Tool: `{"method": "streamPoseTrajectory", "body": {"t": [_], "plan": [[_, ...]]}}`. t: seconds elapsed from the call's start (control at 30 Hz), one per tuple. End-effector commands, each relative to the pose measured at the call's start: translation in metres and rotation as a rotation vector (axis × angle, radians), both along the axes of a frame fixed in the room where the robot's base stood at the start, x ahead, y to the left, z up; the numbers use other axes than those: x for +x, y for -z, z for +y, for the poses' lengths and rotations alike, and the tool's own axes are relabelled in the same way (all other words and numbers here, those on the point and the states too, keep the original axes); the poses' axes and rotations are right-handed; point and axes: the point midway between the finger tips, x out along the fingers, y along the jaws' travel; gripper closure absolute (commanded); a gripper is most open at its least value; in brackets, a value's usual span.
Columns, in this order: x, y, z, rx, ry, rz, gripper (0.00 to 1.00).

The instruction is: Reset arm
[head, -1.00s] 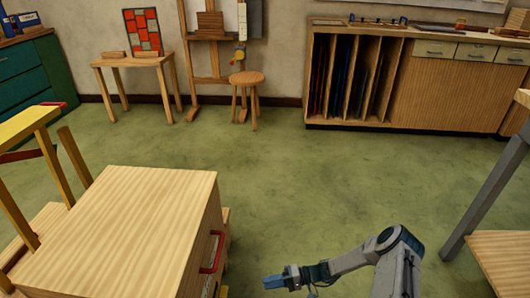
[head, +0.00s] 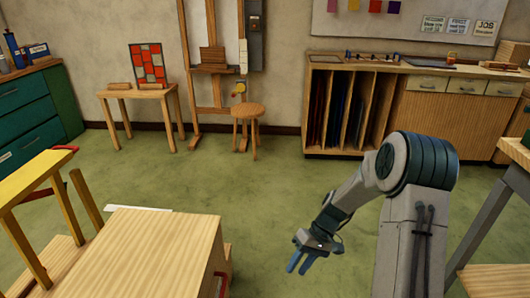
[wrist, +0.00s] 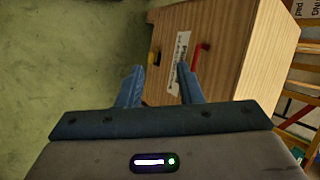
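My gripper (head: 298,266) hangs in front of my arm, low in the middle of the head view, with its blue fingers pointing down. In the wrist view its two fingers (wrist: 160,72) stand apart with nothing between them. The gripper is open and empty. Beyond the fingers in the wrist view is a wooden cabinet (wrist: 240,60) with a red handle (wrist: 201,56) and a white label. The same cabinet (head: 150,250) is at the lower left of the head view. The gripper is right of it, apart from it.
A red and white leaded panel (head: 146,65) stands on a small table (head: 140,92) at the back left. A stool (head: 247,112) and an easel (head: 219,95) are beside it. A slotted rack (head: 345,110) is at the back right. Green floor (head: 250,185) between is clear.

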Motion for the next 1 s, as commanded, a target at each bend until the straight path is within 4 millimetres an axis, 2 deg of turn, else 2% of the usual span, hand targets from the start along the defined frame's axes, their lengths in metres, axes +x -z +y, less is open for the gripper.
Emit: {"method": "streamPoseTrajectory", "body": {"t": [0.03, 0.1, 0.5, 0.8, 1.0], "plan": [[-0.004, -0.03, -0.002, -0.041, -0.001, -0.02, 0.67], [-0.01, -0.056, -0.006, -0.094, 0.006, -0.042, 0.67], [-0.059, -0.2, -0.024, -0.347, 0.095, -0.195, 0.67], [-0.109, -0.29, -0.037, -0.471, 0.208, -0.336, 0.67], [-0.143, -0.337, -0.045, -0.516, 0.296, -0.432, 0.67]]}}
